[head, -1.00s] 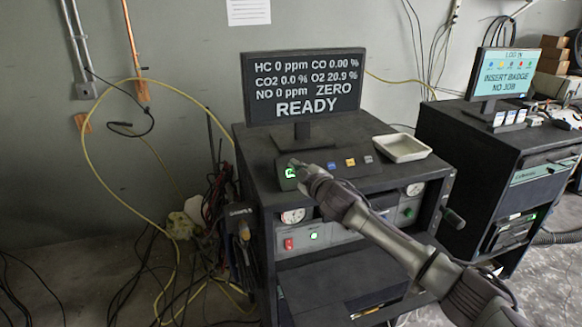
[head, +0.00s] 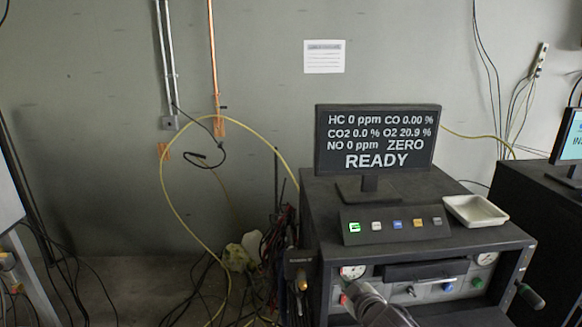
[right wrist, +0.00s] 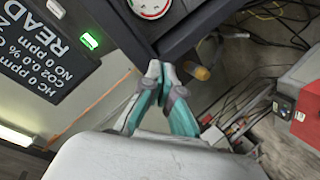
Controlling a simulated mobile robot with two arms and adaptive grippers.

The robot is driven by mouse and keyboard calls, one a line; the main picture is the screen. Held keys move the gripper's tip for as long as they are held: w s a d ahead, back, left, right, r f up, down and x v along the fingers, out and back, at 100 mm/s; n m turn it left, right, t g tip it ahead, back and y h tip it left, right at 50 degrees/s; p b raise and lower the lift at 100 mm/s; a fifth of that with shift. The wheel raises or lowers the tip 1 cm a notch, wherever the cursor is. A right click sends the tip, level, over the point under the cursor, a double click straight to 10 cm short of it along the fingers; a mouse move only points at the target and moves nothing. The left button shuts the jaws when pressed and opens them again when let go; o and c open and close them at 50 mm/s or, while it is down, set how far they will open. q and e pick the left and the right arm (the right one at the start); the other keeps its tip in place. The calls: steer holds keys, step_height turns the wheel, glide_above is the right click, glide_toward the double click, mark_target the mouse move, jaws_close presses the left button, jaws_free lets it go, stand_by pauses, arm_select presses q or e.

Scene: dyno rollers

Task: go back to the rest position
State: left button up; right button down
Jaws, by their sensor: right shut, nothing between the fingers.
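My right gripper (right wrist: 160,70) is shut and empty in the right wrist view, its teal and grey fingers meeting at the tips. In the head view, part of my right arm (head: 374,306) shows at the bottom edge, in front of the cabinet's lower panel; I cannot make out the fingers there. The button panel (head: 396,226) lies on top of the cabinet, with its leftmost button lit green (head: 354,227). My left gripper is not in view.
The analyser monitor (head: 375,140) reads READY above the dark cabinet (head: 520,241). A white tray (head: 476,210) sits on its right. A yellow hose (head: 168,200) and cables hang at left. A second cabinet (head: 545,215) stands at right.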

steer(key=s+f+m+g+h, duration=0.1)
steer(key=s+f+m+g, duration=0.1)
steer(key=s+f, duration=0.5)
steer(key=s+f+m+g, duration=0.2)
steer(key=s+g, duration=0.1)
steer(key=s, duration=0.8)
steer(key=s+d+f+m+g+h, duration=0.1)
steer(key=s+d+m+g, duration=0.15)
steer(key=s, duration=0.85)
steer(key=s+d+f+m+g, duration=0.1)
steer(key=s+f+g, duration=0.15)
steer(key=s, duration=0.85)
step_height(320, 180, down, 31)
steer(key=g+b, duration=0.2)
steer(key=b, duration=0.5)
steer(key=s+d+f+b, duration=0.1)
steer(key=s+f+b, duration=0.1)
steer(key=s+f, duration=0.6)
steer(key=s+d+f+b, duration=0.2)
steer(key=s+f, duration=0.7)
steer(key=f, duration=0.5)
steer(key=shift+s+g+b, duration=0.3)
steer(key=shift+g+b, duration=0.05)
steer(key=shift+g, duration=0.05)
steer(key=shift+f+n, duration=0.1)
steer(key=shift+n, duration=0.15)
